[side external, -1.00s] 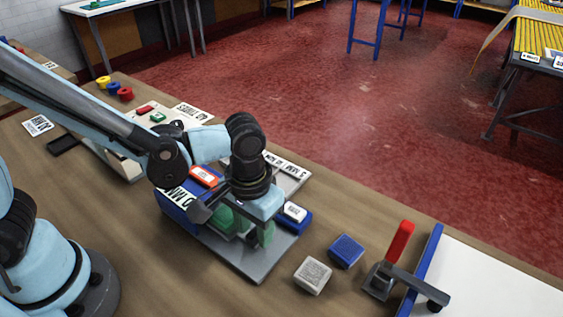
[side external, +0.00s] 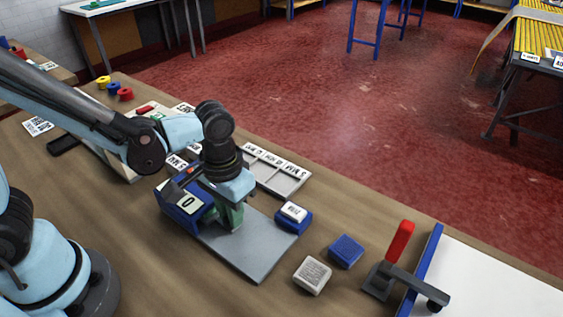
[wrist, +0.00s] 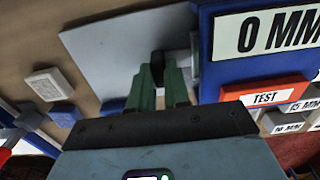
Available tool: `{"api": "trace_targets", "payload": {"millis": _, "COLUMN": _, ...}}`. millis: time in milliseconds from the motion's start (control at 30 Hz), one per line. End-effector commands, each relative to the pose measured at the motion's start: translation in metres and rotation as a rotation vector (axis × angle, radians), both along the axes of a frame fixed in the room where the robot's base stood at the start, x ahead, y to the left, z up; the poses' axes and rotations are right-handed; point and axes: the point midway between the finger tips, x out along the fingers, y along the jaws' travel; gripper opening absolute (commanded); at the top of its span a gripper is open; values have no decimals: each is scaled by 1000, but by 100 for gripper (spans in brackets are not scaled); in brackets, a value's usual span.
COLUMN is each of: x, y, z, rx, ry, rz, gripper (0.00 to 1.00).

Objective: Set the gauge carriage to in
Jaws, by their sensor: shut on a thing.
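The gauge has a flat grey plate (side external: 255,248) and a blue block (side external: 180,205) at its left end. The block carries a white label reading 0 MM in the wrist view (wrist: 280,30). My gripper (side external: 232,222) points down over the plate, close beside the block. In the wrist view, its green fingers (wrist: 160,80) are closed around a small dark knob (wrist: 157,62), which I take to be the carriage's handle. A pale grey part shows between the knob and the block. My fingers hide most of the carriage, so its exact setting is unclear.
An orange TEST piece (wrist: 265,96) sits beside the block. A blue block with a white top (side external: 293,212), a blue pad (side external: 346,251) and a pale block (side external: 312,275) stand to the right. A labelled grey tray (side external: 275,168) lies behind. A red-handled clamp (side external: 400,245) stands farther right.

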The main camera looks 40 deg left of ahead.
Motion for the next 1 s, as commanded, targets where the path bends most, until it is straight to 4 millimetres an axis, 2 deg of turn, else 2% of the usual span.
{"api": "trace_targets", "payload": {"millis": 100, "x": 1, "y": 11, "z": 0, "rx": 1, "ry": -2, "rz": 3, "gripper": 0}}
{"api": "trace_targets", "payload": {"millis": 400, "x": 0, "y": 14, "z": 0, "rx": 7, "ry": -2, "rz": 2, "gripper": 0}}
{"api": "trace_targets", "payload": {"millis": 433, "x": 0, "y": 14, "z": 0, "rx": 7, "ry": -2, "rz": 2, "gripper": 18}}
{"api": "trace_targets", "payload": {"millis": 600, "x": 0, "y": 14, "z": 0, "rx": 6, "ry": -1, "rz": 3, "gripper": 43}}
{"api": "trace_targets", "payload": {"millis": 867, "x": 0, "y": 12, "z": 0, "rx": 6, "ry": -1, "rz": 2, "gripper": 43}}
{"api": "trace_targets", "payload": {"millis": 1000, "x": 0, "y": 2, "z": 0, "rx": 6, "ry": -1, "rz": -1, "gripper": 43}}
